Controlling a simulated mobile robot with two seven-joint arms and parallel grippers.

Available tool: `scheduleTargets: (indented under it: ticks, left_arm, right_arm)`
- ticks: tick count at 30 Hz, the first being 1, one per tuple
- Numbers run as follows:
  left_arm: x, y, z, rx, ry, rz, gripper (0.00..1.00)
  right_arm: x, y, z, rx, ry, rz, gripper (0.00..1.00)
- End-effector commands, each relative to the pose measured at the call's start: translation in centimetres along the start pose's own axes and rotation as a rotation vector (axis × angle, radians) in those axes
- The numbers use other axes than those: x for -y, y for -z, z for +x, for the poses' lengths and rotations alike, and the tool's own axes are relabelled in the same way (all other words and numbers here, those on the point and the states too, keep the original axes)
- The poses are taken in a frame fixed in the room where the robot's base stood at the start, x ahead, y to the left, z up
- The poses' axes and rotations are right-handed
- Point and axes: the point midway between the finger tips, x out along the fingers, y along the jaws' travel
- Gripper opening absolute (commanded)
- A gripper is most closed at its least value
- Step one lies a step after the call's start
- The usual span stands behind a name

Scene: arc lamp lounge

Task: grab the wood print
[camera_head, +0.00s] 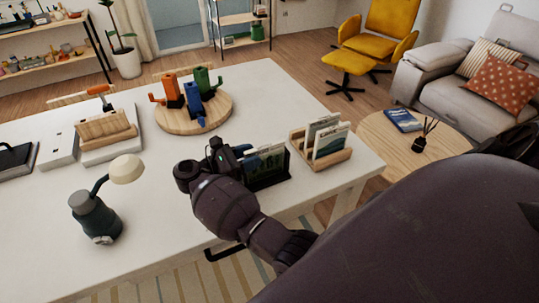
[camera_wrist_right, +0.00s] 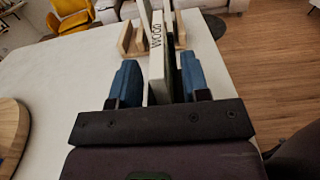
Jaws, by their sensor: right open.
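The wood print (camera_wrist_right: 157,60) is a thin pale upright panel with dark lettering on its edge that seems to read WOOD. My right gripper (camera_wrist_right: 160,84) is open, with one blue finger on each side of the print's near end; contact with it cannot be told. A dark panel stands just right of the print. In the head view my right gripper (camera_head: 236,158) is at the left end of the black rack (camera_head: 268,182), which holds upright prints, partly hidden by the gripper. My left gripper is not in view.
A wooden rack (camera_head: 330,158) with several upright prints stands close to the right, near the table's edge. A round wooden board (camera_head: 177,123) with coloured cactus-like pieces is behind. A small lamp (camera_head: 95,215) stands front left. The white table between is clear.

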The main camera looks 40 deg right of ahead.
Motion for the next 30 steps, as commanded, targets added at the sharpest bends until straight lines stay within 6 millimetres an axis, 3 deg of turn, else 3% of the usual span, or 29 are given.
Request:
scheduleTargets:
  ticks: [7, 15, 25, 30]
  left_arm:
    - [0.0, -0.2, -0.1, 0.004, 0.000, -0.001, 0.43]
    - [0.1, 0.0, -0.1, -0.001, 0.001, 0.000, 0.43]
    - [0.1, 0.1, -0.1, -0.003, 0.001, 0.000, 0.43]
    - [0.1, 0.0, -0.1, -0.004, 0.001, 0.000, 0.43]
  right_arm:
    - [0.0, 0.1, 0.0, -0.001, -0.001, 0.000, 0.41]
    - [0.0, 0.0, 0.0, -0.001, -0.001, 0.001, 0.00]
    - [0.0, -0.1, 0.0, -0.001, -0.001, 0.002, 0.00]
    - [0.0, -1.3, -0.1, -0.003, -0.001, 0.004, 0.00]
